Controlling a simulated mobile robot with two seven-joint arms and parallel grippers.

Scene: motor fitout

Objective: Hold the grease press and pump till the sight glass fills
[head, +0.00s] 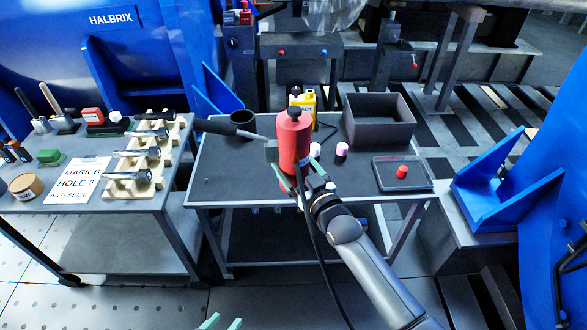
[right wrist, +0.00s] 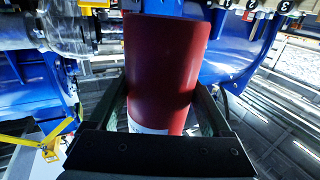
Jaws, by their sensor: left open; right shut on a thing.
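The grease press (head: 293,140) is a red upright cylinder with a black knob on top and a pump lever (head: 222,128) with a dark grip reaching out to its left. My right gripper (head: 303,178) is shut around the press body. In the right wrist view the red cylinder (right wrist: 165,70) fills the space between the fingers. A dark hose hangs from the press past the table's front edge. My left gripper (head: 221,323) shows only its green fingertips at the bottom edge, apart, empty and away from the press and lever. I cannot make out the sight glass.
The dark table (head: 225,180) also carries a black cup (head: 243,119), a yellow bottle (head: 308,103), an open grey bin (head: 381,123) and a tray (head: 415,178) with a red piece. A left table (head: 115,215) holds bolts in wooden racks. Floor before both is clear.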

